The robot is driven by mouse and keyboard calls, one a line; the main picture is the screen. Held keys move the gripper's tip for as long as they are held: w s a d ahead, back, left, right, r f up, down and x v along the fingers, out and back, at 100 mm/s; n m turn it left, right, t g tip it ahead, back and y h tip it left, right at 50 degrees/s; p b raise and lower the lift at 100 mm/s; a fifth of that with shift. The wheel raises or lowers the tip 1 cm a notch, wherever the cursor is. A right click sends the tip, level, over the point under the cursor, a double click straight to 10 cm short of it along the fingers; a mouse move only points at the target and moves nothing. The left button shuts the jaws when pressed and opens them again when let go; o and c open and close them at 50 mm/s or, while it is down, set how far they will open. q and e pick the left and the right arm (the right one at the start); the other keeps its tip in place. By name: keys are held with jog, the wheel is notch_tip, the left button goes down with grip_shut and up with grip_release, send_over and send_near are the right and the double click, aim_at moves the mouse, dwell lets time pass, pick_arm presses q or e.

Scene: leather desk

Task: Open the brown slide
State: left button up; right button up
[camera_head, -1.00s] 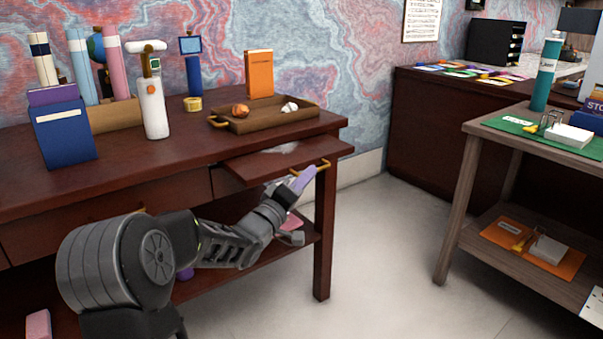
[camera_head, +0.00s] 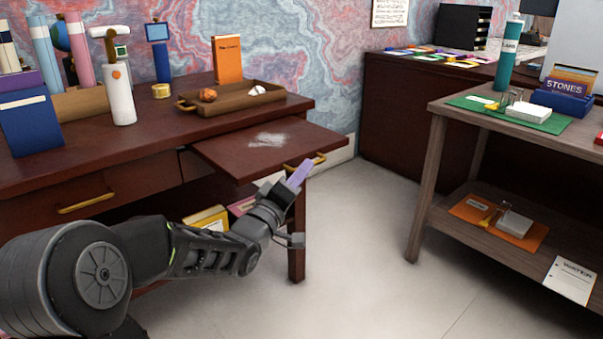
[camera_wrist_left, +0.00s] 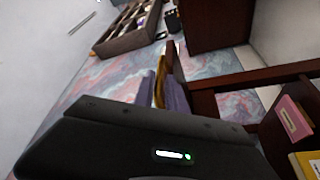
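The brown slide (camera_head: 240,150) is a flat dark-red board that sticks out from under the desk top, with a pale smudge on it. A gold handle (camera_head: 320,158) is on its front edge. My left gripper (camera_head: 300,174) is at the handle, its purple fingers reaching it from below. In the left wrist view the purple fingers (camera_wrist_left: 161,90) are on both sides of the gold handle (camera_wrist_left: 160,75), closed on it. The slide also shows in that view as a dark edge (camera_wrist_left: 171,60). My right gripper is not in view.
The desk (camera_head: 150,118) bears a wooden tray (camera_head: 235,98), a white bottle (camera_head: 121,95) and an orange book (camera_head: 228,60). A gold-handled drawer (camera_head: 85,200) is left of the slide. Open floor (camera_head: 365,240) lies between the desk and a side table (camera_head: 437,135).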

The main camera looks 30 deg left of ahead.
pick_arm(q)
jog(key=shift+o, duration=1.4)
jog(key=p+v, duration=0.1)
jog(key=v, duration=0.6)
jog(key=shift+s+p, duration=0.3)
jog(key=shift+s, duration=0.1)
